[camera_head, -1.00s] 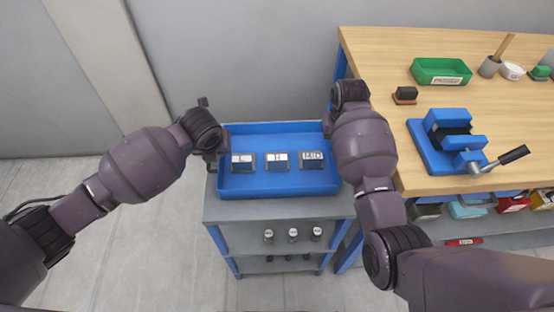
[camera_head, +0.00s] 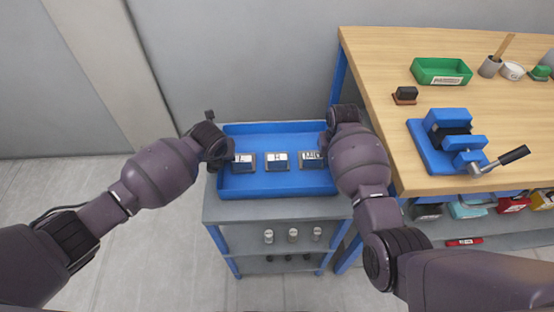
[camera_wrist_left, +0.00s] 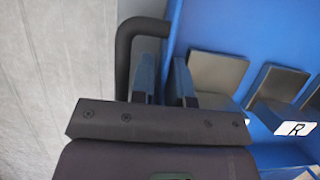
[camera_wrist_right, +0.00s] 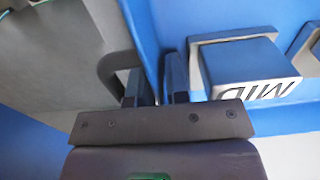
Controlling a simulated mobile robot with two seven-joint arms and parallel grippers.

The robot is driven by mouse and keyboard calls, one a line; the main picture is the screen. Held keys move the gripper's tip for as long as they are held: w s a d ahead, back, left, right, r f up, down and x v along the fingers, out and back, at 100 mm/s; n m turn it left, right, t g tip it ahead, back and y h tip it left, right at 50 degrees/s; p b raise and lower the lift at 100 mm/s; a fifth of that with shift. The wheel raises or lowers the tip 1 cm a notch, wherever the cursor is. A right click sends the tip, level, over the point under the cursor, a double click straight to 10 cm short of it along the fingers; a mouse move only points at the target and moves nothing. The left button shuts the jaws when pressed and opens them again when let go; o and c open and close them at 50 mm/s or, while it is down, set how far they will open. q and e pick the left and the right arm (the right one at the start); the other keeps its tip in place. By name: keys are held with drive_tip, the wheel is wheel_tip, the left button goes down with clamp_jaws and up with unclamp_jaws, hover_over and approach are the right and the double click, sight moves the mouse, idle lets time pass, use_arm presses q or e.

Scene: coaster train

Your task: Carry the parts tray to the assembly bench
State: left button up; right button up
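The blue parts tray (camera_head: 270,191) rests on the top of a grey cart (camera_head: 270,209). My right gripper (camera_wrist_right: 154,82) is at the right handle, fingers likewise apart by the wall. Whether either finger touches the tray is unclear. The assembly bench (camera_head: 375,60) is the wooden-topped table at the right.
The bench's left front area is narrow beside the vise. Coloured bins sit under it. The cart's lower shelf holds three small cylinders (camera_head: 292,236).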

use_arm(q)
clamp_jaws()
use_arm(e)
clamp_jaws()
idle(0.9)
